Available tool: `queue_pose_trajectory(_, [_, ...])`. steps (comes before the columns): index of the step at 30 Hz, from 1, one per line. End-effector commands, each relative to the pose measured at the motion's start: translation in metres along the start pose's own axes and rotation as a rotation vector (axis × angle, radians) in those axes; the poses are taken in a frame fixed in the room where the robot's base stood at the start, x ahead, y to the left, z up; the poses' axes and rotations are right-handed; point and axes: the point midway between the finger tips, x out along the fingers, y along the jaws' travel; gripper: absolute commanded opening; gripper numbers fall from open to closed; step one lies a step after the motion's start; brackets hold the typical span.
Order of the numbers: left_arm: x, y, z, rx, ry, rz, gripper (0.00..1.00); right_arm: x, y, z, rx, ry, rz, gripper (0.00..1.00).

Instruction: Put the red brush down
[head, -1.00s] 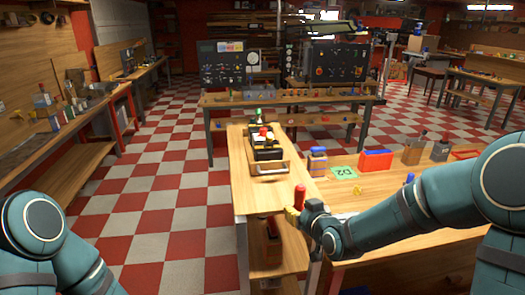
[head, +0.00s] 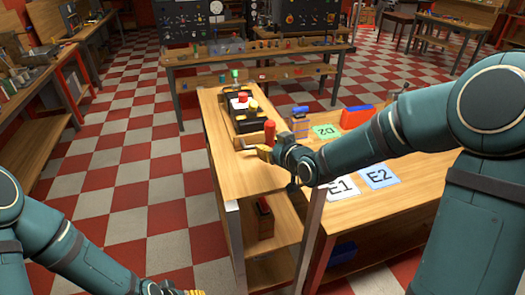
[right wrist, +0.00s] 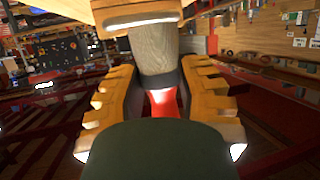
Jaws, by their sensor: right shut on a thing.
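The red brush (head: 270,131) stands roughly upright in my right gripper (head: 266,150), its red end pointing up in the head view. The gripper is over the wooden bench top (head: 225,170), close to the near end of a dark tray. I cannot tell whether the brush touches the bench. In the right wrist view the orange jaws (right wrist: 160,98) are shut around the brush, which shows a grey-brown cylinder (right wrist: 155,50), a dark band and a red part. My left gripper (head: 185,291) is only partly in view at the bottom edge; its jaws are unclear.
The dark tray (head: 241,121) holds several items. Blue-topped containers (head: 300,120), a green D2 card (head: 326,131), an E1 card (head: 340,189) and a blue E2 card (head: 379,177) lie right. The bench's near left corner is bare.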

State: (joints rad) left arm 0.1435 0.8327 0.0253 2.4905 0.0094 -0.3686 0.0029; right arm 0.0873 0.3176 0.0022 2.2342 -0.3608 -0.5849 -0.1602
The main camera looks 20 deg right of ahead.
Motion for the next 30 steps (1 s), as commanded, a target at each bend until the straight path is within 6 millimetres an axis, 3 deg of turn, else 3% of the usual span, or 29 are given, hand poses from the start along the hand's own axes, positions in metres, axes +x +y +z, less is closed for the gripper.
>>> queue_pose_trajectory(15, [0.002, -0.001, 0.000, 0.000, 0.000, -0.001, 0.56, 0.019, -0.001, 0.054, -0.001, -0.002, -0.001, 0.00])
queue_pose_trajectory(29, [0.008, -0.003, 0.001, 0.000, 0.000, -0.001, 0.56, 0.021, -0.001, 0.059, -0.001, 0.002, 0.000, 0.00])
queue_pose_trajectory(30, [0.006, -0.002, 0.001, 0.000, 0.000, -0.002, 0.56, 0.021, -0.001, 0.058, -0.001, 0.001, 0.000, 0.52])
